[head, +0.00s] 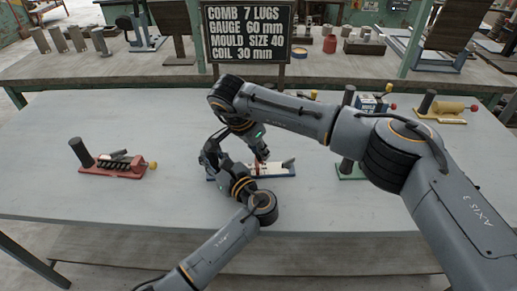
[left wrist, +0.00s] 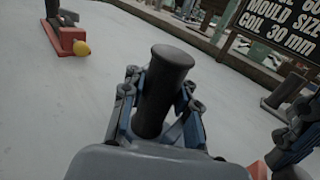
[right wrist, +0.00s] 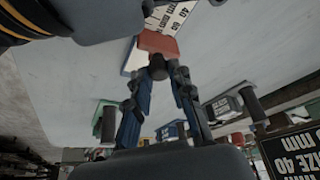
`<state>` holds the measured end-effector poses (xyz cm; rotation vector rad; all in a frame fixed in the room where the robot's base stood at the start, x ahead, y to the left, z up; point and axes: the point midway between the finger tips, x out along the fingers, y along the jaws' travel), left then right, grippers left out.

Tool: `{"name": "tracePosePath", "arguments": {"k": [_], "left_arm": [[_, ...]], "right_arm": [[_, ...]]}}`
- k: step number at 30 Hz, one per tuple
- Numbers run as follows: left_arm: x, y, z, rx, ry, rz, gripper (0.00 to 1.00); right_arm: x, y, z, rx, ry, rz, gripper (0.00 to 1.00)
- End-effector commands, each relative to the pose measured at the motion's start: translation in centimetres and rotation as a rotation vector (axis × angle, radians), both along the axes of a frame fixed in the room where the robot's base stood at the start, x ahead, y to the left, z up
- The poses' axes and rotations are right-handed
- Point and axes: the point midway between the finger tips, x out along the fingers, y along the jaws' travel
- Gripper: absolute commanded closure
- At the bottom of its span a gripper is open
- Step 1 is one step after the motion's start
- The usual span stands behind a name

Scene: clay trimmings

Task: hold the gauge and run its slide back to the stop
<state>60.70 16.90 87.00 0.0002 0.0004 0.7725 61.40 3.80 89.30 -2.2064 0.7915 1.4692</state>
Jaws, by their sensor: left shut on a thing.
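The gauge (head: 283,171), a low white-and-blue bar, lies mid-table, partly hidden by my arms. My left gripper (head: 212,160) is shut on its upright dark post (left wrist: 164,88), which stands between the fingers in the left wrist view. The red slide (right wrist: 158,43) carries a small dark knob (right wrist: 157,66) and sits beside a white scale (right wrist: 176,17) with black numbers. My right gripper (head: 263,156) points down over the slide. Its fingers are apart, with the knob between or just beyond the tips; contact cannot be told. The stop cannot be made out.
A red-based comb tool (head: 110,168) stands left. A green-based device (head: 350,170) stands right, partly behind my right arm, and a device with a tan roller (head: 450,106) is further right. A black sign (head: 248,35) stands behind. The front left tabletop is clear.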

Motion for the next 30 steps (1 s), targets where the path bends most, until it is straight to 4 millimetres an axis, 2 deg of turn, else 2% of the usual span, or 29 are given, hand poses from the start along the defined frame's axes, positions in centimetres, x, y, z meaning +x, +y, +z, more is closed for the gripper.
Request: {"name": "tracePosePath", "arguments": {"k": [8,15,18,28,29,30], "left_arm": [[0.0,-0.1,0.0,0.001,0.002,-0.002,1.00],[0.0,-0.1,0.0,0.001,0.001,-0.003,1.00],[0.0,-0.2,0.0,0.001,0.001,-0.003,1.00],[0.0,-0.5,0.0,-0.001,0.001,-0.012,1.00],[0.0,-0.6,0.0,-0.001,0.001,-0.012,1.00],[0.0,-0.6,0.0,-0.001,0.001,-0.013,1.00]], "right_arm": [[-0.1,0.6,0.0,0.002,-0.001,0.002,1.00],[-0.4,4.4,0.0,0.005,0.001,0.002,1.00],[-0.5,5.2,0.0,0.007,0.000,0.000,1.00],[-0.6,5.8,0.0,0.011,0.000,0.005,1.00],[-0.6,5.9,0.0,0.011,0.000,0.005,0.77],[-0.6,5.9,0.1,0.011,0.000,0.006,0.69]]}}
